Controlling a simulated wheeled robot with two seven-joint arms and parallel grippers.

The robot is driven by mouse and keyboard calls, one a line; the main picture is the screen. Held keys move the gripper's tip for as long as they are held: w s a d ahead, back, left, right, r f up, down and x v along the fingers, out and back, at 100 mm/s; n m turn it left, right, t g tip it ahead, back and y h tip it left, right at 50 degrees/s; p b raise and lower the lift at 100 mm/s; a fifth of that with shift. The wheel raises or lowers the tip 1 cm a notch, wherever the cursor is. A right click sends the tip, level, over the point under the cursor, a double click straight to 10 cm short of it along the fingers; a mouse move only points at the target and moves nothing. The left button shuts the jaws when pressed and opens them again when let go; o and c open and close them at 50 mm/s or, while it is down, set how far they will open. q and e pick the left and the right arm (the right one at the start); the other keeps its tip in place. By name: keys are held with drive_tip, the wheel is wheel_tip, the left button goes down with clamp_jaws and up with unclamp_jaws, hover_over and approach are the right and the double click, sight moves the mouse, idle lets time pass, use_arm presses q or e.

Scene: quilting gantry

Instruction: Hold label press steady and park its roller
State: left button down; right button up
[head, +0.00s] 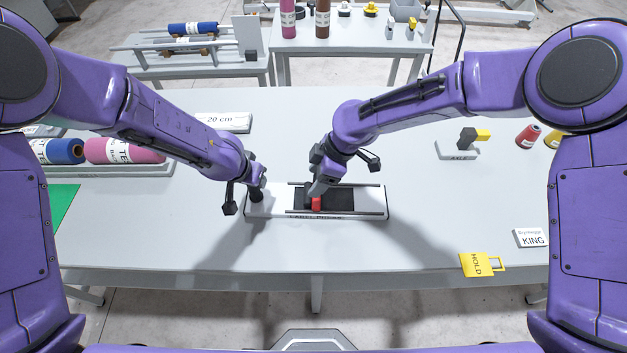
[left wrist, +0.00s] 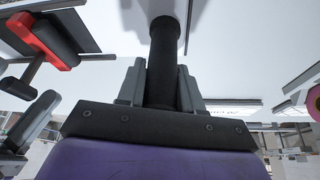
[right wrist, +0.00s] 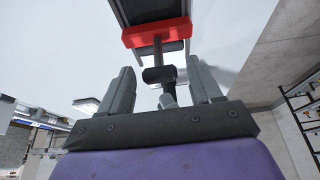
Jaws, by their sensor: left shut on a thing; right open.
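The label press (head: 375,208) is a pale base with a dark bed and two rails, in the middle of the table. My left gripper (head: 256,192) is shut on the black upright post (left wrist: 165,40) at the press's left end; the left wrist view shows the post between both fingers. The red roller carriage (head: 316,203) sits on the rails left of centre, partly hidden by my right gripper (head: 318,188). In the right wrist view the red carriage (right wrist: 160,33) has a black handle (right wrist: 160,75), which appears between the open fingers, with gaps on both sides.
A yellow HOLD tag (head: 478,264) and a KING card (head: 531,239) lie near the front right. An axle stand (head: 458,150) and thread cones (head: 529,135) stand at the back right. Fabric rolls (head: 125,150) lie at left.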

use_arm(q)
drive_tip(key=shift+a, duration=0.1)
use_arm(e)
drive_tip(key=shift+x, duration=1.25)
clamp_jaws()
drive_tip(key=d, duration=1.5)
drive_tip(key=shift+s, duration=0.1)
use_arm(q)
drive_tip(key=shift+f, duration=0.1)
use_arm(e)
drive_tip(key=shift+d, duration=0.25)
use_arm(q)
drive_tip(key=shift+a, duration=0.1)
use_arm(e)
unclamp_jaws()
